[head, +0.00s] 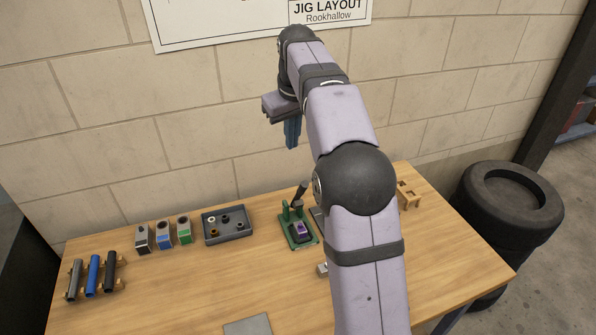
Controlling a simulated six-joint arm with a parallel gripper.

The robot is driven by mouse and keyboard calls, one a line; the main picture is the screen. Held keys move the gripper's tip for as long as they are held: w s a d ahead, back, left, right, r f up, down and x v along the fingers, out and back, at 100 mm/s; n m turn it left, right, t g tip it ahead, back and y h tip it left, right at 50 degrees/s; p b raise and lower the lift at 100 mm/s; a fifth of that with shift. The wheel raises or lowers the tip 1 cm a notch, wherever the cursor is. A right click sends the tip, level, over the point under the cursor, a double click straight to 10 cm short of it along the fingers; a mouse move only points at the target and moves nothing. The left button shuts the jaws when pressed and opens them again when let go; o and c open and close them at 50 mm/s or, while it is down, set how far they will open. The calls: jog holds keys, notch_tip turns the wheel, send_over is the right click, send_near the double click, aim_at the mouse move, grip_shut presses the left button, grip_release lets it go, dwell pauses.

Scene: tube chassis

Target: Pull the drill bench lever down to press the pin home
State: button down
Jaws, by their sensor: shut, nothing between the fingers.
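A small green press (289,234) stands on the bench, left of my arm in the head view. Its dark lever (301,191) points up and tilts a little to the right. A purple piece (301,229) sits in a dark holder on the press base. A pin cannot be made out at this size. My gripper (292,134) hangs above and behind the press, in front of the wall, with its blue fingers pointing down. The fingers are shut together and empty, well clear of the lever.
A grey tray (229,236) with several small rings lies left of the press. Several blocks (164,236) and a wooden rack of tubes (94,277) stand farther left. A grey plate (248,326) lies at the front. A wooden stand (408,195) is right of my arm.

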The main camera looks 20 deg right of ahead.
jog(key=p, duration=0.2)
send_over(298, 196)
jog(key=w, duration=0.3)
notch_tip(298, 196, down, 10)
jog(key=shift+s+f+p, duration=0.3)
jog(key=shift+s+f, duration=0.1)
jog(key=shift+s, duration=0.4)
jog(key=shift+s+f+p, duration=0.25)
jog(key=shift+s+f, duration=0.1)
jog(key=shift+s, duration=0.45)
jog(key=shift+f, duration=0.1)
